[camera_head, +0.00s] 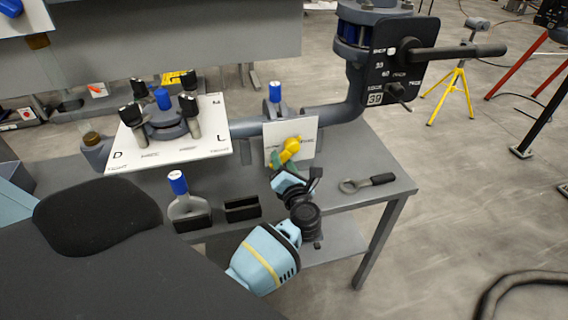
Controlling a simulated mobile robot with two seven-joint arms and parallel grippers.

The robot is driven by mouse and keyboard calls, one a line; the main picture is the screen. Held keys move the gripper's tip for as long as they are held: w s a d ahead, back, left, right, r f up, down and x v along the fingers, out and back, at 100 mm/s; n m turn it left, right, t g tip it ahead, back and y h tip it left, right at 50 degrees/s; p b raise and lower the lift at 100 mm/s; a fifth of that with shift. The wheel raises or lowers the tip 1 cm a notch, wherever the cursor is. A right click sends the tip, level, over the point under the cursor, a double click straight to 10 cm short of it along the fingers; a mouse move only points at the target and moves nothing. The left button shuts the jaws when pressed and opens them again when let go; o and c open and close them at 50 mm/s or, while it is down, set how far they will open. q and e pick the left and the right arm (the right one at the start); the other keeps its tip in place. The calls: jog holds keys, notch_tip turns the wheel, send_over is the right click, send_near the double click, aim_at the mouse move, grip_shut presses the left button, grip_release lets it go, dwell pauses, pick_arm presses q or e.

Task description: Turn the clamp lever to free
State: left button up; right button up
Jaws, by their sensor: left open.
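A yellow lever handle (290,149) sits in front of a small white plate (308,133) at the middle of the bench. A long black lever (455,53) sticks out to the right from a dark marked panel (386,75) at the upper right. I cannot tell from the markings which of these is the clamp lever. My left gripper (287,170) is open, just below and in front of the yellow handle. Its fingers partly hide the handle's lower part, and I cannot tell whether they touch it. My right gripper does not show.
A white plate marked D and L (172,148) with black knobs stands at the left. A blue-capped bottle (183,199) and black blocks (242,209) are on the bench (340,160). A ring-ended tool (367,183) lies right of my left gripper. A yellow tripod (450,95) stands beyond.

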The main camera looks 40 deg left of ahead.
pick_arm(q)
grip_shut()
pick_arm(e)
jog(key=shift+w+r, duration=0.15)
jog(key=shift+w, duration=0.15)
pick_arm(q)
jog(key=shift+f, duration=0.15)
